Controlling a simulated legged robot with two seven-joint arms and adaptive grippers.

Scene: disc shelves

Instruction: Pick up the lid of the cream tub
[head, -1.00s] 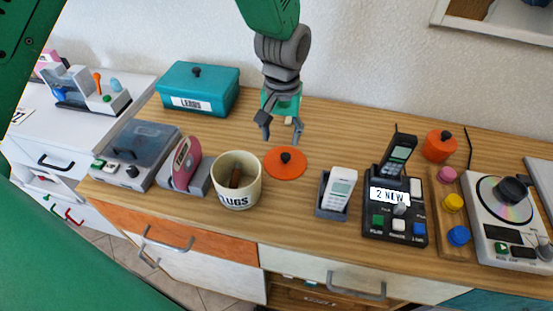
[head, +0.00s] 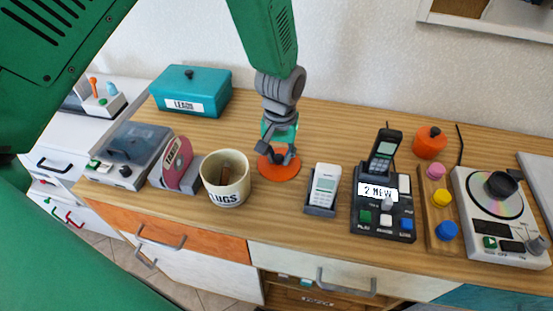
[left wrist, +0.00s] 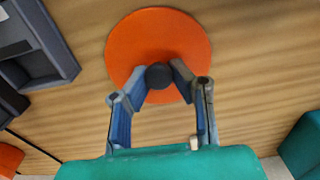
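The lid (head: 270,173) is a flat orange disc with a dark round knob, lying on the wooden counter just right of the cream tub (head: 228,193). The tub is open at the top, carries a dark "PLUGS" label and has something brown inside. My left gripper (head: 281,160) is down over the lid and hides its knob in the head view. In the left wrist view, the fingers (left wrist: 160,74) bend inward and meet the knob on both sides, and the orange disc (left wrist: 150,35) spreads beyond them. My right gripper is not in view.
A pink disc in a grey holder (head: 177,165) stands left of the tub. A cordless handset in a cradle (head: 323,188) stands right of the lid, then a black phone base (head: 384,225). A teal box (head: 190,92) is behind left. The counter behind the lid is clear.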

